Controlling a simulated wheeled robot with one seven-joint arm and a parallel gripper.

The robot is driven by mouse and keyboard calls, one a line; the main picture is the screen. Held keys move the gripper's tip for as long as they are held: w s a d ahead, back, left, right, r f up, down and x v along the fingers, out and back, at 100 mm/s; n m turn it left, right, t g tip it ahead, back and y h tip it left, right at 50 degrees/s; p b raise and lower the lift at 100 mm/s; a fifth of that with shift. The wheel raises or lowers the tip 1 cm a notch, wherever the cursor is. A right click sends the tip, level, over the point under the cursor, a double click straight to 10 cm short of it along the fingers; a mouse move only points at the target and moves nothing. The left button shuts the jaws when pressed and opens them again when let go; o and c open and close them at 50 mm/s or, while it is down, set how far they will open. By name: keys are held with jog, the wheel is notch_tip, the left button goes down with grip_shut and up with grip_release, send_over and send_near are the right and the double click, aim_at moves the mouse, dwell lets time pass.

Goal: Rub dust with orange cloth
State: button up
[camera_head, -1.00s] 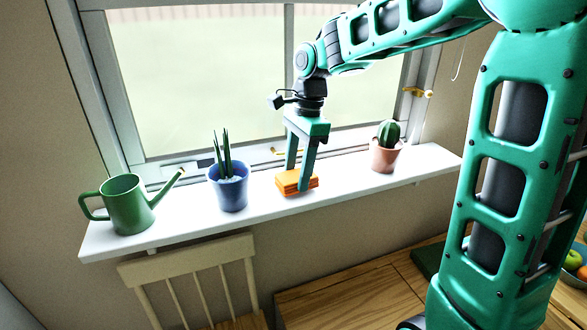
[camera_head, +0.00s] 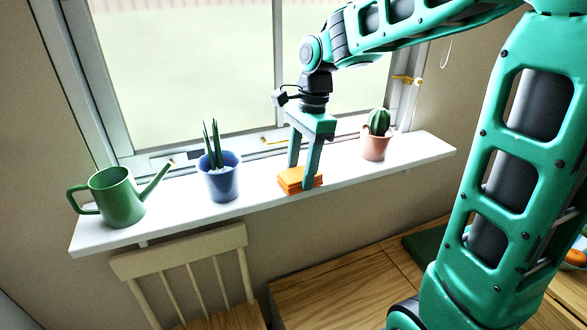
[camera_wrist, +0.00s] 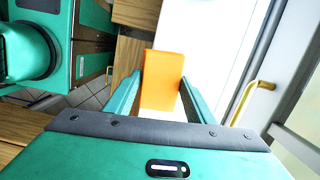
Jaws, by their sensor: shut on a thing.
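The orange cloth (camera_head: 293,181) is a folded pad on the white windowsill (camera_head: 262,194), between the blue plant pot and the cactus. My gripper (camera_head: 303,181) is shut on it, with one finger on each side, pointing down. In the wrist view the orange cloth (camera_wrist: 162,80) sits between the two green fingers of my gripper (camera_wrist: 160,88). The cloth looks to be at the level of the sill; I cannot tell whether it touches it. I see no dust on the visible part of the sill.
A green watering can (camera_head: 118,199) stands at the sill's left end. A blue pot (camera_head: 221,182) with a spiky plant is left of the cloth. A cactus pot (camera_head: 375,145) is to the right. The window is behind; a chair (camera_head: 185,270) and wooden table (camera_head: 345,285) are below.

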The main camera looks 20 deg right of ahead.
jog(key=shift+d, duration=0.3)
jog(key=shift+w+f, duration=0.2)
jog(key=shift+w, duration=1.65)
jog(key=shift+w+f, duration=0.15)
jog(key=shift+w, duration=1.7)
jog(key=shift+d+r, duration=0.1)
jog(key=shift+d, duration=1.1)
jog(key=shift+s+a+r, duration=0.1)
jog(key=shift+s, duration=3.65)
jog(key=shift+d+f, duration=0.25)
jog(key=shift+d, duration=0.9)
jog(key=shift+w+r, duration=0.2)
jog(key=shift+w, duration=3.55)
jog(key=shift+r, duration=0.1)
